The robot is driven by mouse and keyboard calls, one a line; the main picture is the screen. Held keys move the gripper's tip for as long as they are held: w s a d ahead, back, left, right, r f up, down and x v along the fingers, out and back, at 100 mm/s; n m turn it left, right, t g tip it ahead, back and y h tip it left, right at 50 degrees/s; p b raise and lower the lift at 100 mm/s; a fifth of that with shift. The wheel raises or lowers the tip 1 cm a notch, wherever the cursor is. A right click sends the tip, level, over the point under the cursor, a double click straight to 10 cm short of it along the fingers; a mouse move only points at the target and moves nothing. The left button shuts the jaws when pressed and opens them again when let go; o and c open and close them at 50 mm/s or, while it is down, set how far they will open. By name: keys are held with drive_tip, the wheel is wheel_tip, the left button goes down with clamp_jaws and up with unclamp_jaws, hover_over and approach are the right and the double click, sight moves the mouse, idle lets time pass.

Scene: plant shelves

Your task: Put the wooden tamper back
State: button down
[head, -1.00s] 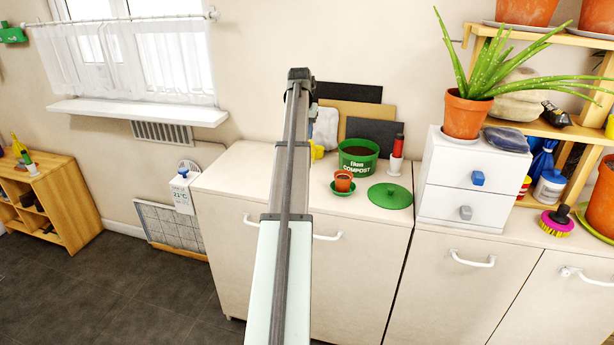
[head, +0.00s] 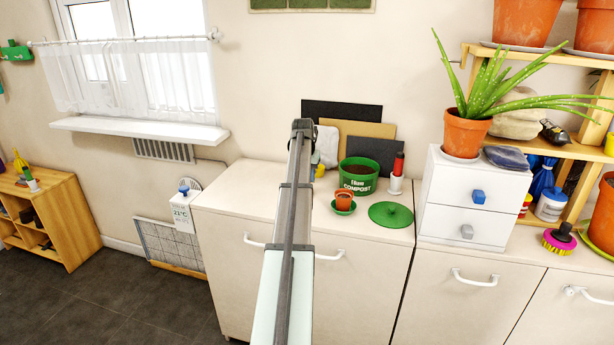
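I cannot make out a wooden tamper in the head view. My arm reaches up the middle of the picture toward the left cabinet top, and its upper end stands in front of the boards there. My gripper does not show; it is hidden behind the arm or too small to tell. A red-handled tool (head: 398,166) stands upright in a small white holder (head: 395,186) right of the green compost pot (head: 357,178). A small yellow thing (head: 319,172) shows just right of my arm, partly hidden by it.
A terracotta pot (head: 344,201) on a green saucer and a green lid (head: 391,215) sit at the front of the cabinet top. A white drawer unit (head: 470,205) carries an aloe pot (head: 465,133). Wooden shelves (head: 575,129) stand at right. Boards (head: 377,155) lean on the wall.

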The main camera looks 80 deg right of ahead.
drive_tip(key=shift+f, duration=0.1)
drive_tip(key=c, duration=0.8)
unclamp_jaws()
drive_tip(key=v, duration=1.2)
